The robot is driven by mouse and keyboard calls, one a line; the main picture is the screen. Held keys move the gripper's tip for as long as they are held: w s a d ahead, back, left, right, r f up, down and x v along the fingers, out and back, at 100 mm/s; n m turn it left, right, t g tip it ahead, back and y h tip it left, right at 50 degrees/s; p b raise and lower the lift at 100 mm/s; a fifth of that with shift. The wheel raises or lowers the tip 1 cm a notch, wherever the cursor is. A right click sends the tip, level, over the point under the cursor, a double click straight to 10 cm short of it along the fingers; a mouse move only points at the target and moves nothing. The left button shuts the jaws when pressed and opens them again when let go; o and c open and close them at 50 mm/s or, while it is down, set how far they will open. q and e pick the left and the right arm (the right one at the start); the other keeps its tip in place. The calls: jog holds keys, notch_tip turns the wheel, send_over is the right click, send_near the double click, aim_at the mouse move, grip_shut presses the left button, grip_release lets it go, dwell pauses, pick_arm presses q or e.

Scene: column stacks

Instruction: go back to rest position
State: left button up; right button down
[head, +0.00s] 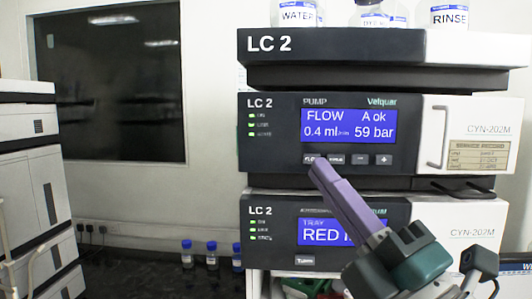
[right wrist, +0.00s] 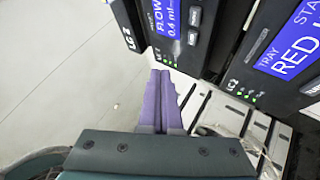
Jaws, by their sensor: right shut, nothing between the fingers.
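My right gripper (head: 318,164) is shut and empty, its purple fingers pressed together. In the head view its tips overlap the lower left of the LC 2 pump unit (head: 270,150), by the flow button. I cannot tell from this view whether they touch it. In the right wrist view the shut fingers (right wrist: 160,78) point at a pale background, with the pump's front (right wrist: 205,20) to their right. The pump display (head: 347,126) reads FLOW 0.4 ml/min, A ok, 59 bar. My left gripper is not in view.
A lower LC 2 unit (head: 270,232) with a display starting RED is partly hidden by my right arm. Labelled bottles, including WATER (head: 299,14) and RINSE (head: 449,15), stand on the top unit (head: 350,45). Small blue-capped bottles (head: 212,256) stand on the dark bench. Another stack (head: 30,180) stands left.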

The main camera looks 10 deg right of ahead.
dwell(0.5)
jog(key=s+d+f+m+g+h+p, duration=0.35)
jog(key=f+m+g+h+p, duration=0.25)
jog(key=f+m+g, duration=0.45)
jog(key=s+d+f+m+g+h+p, duration=0.1)
jog(key=s+m+g+p, duration=0.2)
jog(key=s+m+g, duration=0.6)
jog(key=s+m, duration=0.1)
jog(key=s, duration=1)
jog(key=shift+d, duration=0.25)
jog(key=shift+s+m, duration=0.1)
jog(key=shift+m, duration=0.15)
